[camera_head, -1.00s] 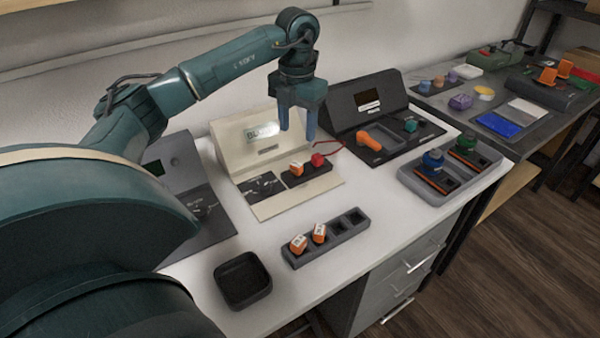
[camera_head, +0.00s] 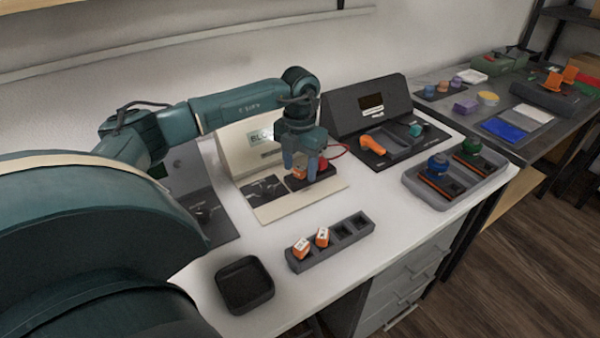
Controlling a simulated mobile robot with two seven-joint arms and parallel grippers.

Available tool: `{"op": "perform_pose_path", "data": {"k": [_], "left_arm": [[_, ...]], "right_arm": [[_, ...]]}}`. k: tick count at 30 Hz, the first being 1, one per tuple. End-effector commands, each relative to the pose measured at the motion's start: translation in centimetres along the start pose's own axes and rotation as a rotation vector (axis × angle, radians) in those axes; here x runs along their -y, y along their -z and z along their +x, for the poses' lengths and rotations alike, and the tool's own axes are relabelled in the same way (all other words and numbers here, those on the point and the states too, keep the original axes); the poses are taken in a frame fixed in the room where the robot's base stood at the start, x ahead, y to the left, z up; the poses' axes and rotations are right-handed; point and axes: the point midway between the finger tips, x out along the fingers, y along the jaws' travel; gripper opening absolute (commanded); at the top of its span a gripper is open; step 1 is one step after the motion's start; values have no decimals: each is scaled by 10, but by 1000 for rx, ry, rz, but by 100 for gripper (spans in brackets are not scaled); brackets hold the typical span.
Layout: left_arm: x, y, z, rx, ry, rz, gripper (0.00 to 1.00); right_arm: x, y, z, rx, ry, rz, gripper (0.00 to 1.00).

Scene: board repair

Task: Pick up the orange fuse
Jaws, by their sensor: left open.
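An orange fuse (camera_head: 299,174) sits in a dark holder (camera_head: 323,178) on the cream board unit (camera_head: 250,151), just left of a red part (camera_head: 322,163). My left gripper (camera_head: 300,167) is open and points down at this orange fuse. Its fingers are low, around or just above the fuse, and partly hide it; I cannot tell whether they touch it. Two more orange fuses with white tops, a left one (camera_head: 301,247) and a right one (camera_head: 322,237), stand in a grey rack (camera_head: 330,252) nearer the front. My right gripper is not in view.
An empty black bin (camera_head: 245,284) stands at the front. A dark unit (camera_head: 372,104) with an orange tool (camera_head: 372,143) is to the right, beside a grey tray (camera_head: 411,187) with blue and green knobbed parts. White tabletop is clear between the cream unit and the rack.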

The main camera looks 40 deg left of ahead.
Motion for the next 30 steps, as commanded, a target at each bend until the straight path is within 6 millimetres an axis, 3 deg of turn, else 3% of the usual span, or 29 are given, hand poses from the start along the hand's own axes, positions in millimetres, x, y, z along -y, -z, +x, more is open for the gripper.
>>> {"op": "perform_pose_path", "data": {"k": [19,26,30], "left_arm": [[0,0,-1,0,0,0,2],[0,0,-2,1,0,0,0],[0,-1,-14,4,0,0,0]], "right_arm": [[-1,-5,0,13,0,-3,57],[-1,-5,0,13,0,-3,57],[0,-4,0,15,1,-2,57]]}}
